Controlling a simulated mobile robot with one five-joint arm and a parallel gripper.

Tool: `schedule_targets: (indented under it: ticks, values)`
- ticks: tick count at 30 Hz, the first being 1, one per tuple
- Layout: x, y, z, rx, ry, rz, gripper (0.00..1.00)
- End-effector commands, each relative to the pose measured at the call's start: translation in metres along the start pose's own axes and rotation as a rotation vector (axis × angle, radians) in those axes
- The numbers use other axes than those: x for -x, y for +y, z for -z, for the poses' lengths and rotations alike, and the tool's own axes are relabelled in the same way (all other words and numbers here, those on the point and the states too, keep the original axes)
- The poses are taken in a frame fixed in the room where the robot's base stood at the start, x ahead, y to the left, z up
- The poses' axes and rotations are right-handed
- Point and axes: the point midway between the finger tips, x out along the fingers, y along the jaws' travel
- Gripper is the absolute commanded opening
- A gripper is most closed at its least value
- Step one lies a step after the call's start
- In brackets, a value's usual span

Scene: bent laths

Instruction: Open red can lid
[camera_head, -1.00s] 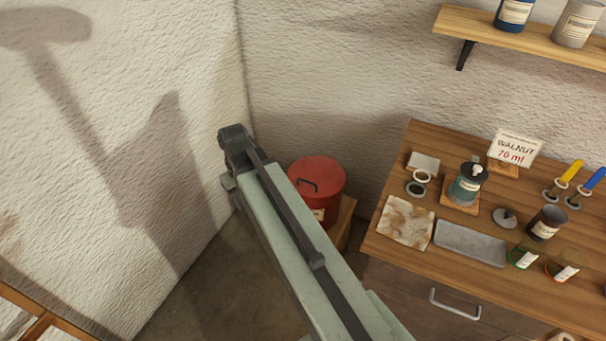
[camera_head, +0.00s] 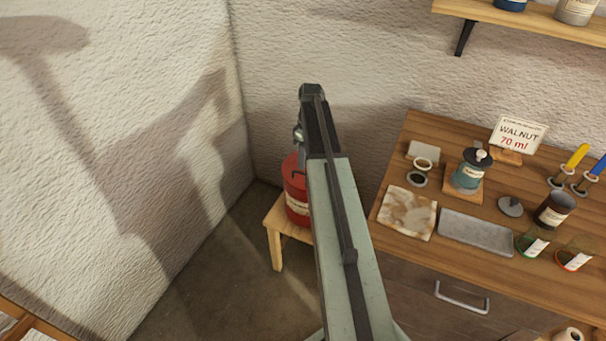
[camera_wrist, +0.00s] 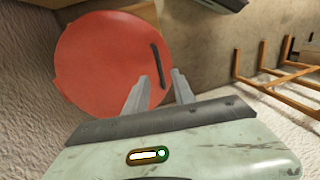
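The red can (camera_head: 297,192) stands on a small wooden stool (camera_head: 277,226) in the corner, its right part hidden behind my arm. In the wrist view its round red lid (camera_wrist: 105,65) fills the upper left, with a dark bar handle (camera_wrist: 155,58) near the lid's right edge. My gripper (camera_wrist: 160,74) is open, its two grey fingers apart, one on each side of the handle's lower end as seen there. I cannot tell whether they touch the handle or the lid. In the head view my gripper (camera_head: 300,135) is over the can and its fingers are hard to make out.
A wooden workbench (camera_head: 395,170) stands to the right with jars, a grey tray (camera_head: 475,233), a stained cloth (camera_head: 408,213) and a WALNUT 70 ml card (camera_head: 518,134). Rough walls close the corner behind the can.

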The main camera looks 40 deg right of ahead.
Motion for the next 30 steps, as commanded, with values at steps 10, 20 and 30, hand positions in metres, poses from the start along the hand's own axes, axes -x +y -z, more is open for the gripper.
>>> schedule_targets:
  ticks: [10,20,30]
  values:
    - [-0.036,0.000,0.001,0.000,0.000,0.000,0.31]
    - [-0.035,-0.001,0.001,0.000,0.000,-0.001,0.00]
    - [-0.035,-0.001,0.002,0.001,0.000,-0.001,0.00]
